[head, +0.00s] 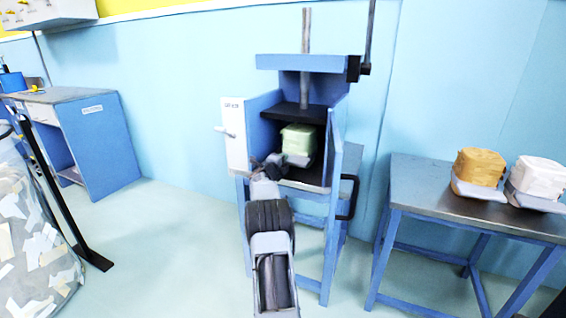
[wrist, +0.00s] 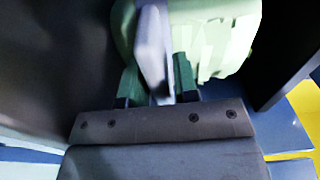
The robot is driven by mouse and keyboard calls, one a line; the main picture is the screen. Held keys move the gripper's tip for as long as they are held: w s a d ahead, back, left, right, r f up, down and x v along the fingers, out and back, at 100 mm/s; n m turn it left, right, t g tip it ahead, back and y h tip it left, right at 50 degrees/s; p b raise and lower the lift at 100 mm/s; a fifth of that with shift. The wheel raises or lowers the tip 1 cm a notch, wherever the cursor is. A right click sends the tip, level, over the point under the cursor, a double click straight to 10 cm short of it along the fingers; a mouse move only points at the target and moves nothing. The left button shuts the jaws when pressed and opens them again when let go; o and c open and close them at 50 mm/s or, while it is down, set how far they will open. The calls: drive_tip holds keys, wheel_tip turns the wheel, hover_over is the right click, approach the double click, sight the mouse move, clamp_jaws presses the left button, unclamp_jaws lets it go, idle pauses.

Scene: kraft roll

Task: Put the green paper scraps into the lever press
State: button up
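The lever press (head: 318,63) is a blue frame with a screw and a dark plate above an open chamber. The green paper scraps (head: 299,138) form a pale block inside the chamber, below the plate. They sit on a grey tray (head: 296,160). My gripper (head: 270,166) reaches in through the open front. In the wrist view my gripper (wrist: 158,88) has its two fingers against both sides of a grey upright part of the tray (wrist: 153,45). The green scraps (wrist: 225,40) are just beyond it. The tray's underside is hidden.
The press's white-faced door (head: 235,135) stands open at left. A table (head: 425,190) at right holds orange scraps (head: 480,167) and white scraps (head: 540,175) on grey trays. A clear bin of paper (head: 35,240) and a blue desk (head: 105,140) are at left. Floor between is clear.

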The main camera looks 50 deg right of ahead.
drive_tip(key=o, duration=0.3)
drive_tip(key=shift+f, duration=0.1)
drive_tip(key=s+a, duration=0.1)
drive_tip(key=a, duration=0.8)
drive_tip(key=s+a+p, duration=0.1)
drive_tip(key=a, duration=0.3)
drive_tip(key=shift+s+a, duration=0.3)
drive_tip(key=shift+s, duration=0.05)
